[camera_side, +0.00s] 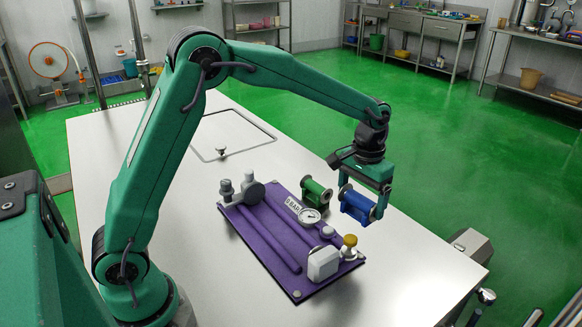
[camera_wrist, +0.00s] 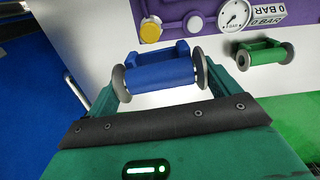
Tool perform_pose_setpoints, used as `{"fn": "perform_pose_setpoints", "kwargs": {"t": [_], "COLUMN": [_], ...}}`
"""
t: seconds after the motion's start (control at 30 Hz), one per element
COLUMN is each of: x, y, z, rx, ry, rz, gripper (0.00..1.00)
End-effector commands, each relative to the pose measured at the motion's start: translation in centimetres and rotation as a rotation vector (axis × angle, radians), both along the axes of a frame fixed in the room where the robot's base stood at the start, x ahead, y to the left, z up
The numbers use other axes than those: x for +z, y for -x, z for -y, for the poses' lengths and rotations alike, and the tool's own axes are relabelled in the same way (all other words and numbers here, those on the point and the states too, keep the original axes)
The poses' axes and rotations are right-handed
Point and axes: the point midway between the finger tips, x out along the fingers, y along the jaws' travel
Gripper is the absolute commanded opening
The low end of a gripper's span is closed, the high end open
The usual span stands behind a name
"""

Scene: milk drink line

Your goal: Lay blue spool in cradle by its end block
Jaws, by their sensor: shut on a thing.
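The blue spool (camera_side: 357,205), with grey end discs, is between the fingers of my gripper (camera_side: 364,197). The wrist view shows the blue spool (camera_wrist: 162,76) lying crosswise, with a finger of my gripper (camera_wrist: 160,88) at each end disc. My gripper is shut on it, beside the right edge of the purple board. Whether the spool touches the table is hard to tell. The purple board (camera_side: 262,250) has parallel raised purple rails that may form the cradle. A white block (camera_side: 323,263) stands at their near end and a grey fitting (camera_side: 251,191) at the far end.
A pressure gauge (camera_side: 309,216), a "0 BAR" label and a yellow-topped knob (camera_side: 349,246) are on the board's right side. The white table (camera_side: 200,285) is clear to the board's left.

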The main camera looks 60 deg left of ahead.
Motion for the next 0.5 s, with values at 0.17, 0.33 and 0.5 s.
{"fn": "perform_pose_setpoints", "kwargs": {"t": [0.17,0.33,0.5], "x": [1.5,3.1,4.3], "y": [1.6,3.8,6.1], "z": [-1.8,-3.9,-5.7], "rx": [-0.016,-0.039,-0.063], "ry": [0.001,0.001,0.0], "rz": [0.003,0.005,0.004], "gripper": [0.51,0.51,0.51]}}
